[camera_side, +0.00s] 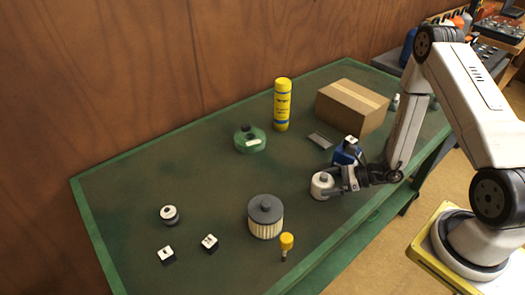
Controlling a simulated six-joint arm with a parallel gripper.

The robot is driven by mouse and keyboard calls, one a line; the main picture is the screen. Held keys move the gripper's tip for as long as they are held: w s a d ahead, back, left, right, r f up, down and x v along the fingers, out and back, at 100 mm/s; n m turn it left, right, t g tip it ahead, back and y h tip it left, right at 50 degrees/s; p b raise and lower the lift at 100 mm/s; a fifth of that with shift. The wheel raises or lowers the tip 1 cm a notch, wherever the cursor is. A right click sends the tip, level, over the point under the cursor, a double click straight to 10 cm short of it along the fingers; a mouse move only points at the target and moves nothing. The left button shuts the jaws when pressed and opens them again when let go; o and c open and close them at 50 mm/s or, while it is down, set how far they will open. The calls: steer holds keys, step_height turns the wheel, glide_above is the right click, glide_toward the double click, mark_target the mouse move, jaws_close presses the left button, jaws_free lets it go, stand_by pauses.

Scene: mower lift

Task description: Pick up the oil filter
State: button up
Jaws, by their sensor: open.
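A short white canister (321,188), which looks like the oil filter, stands upright on the green table at the right of centre. My gripper (338,183) is open, low over the table, and reaches in from the right. Its fingertips are at the right side of the canister. I cannot tell whether they touch it or how far they reach around it. A pleated cream filter with a dark grey cap (265,218) stands apart, to the lower left.
A yellow spray can (282,105) and a cardboard box (352,107) stand at the back. A green round container (250,140) is left of them. A yellow-capped item (287,243) and small black-and-white parts (209,243) lie in front. The table's left side is mostly clear.

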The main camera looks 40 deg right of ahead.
steer(key=shift+x, duration=0.85)
steer(key=c, duration=1.1)
steer(key=shift+r, duration=0.15)
steer(key=shift+r, duration=4.9)
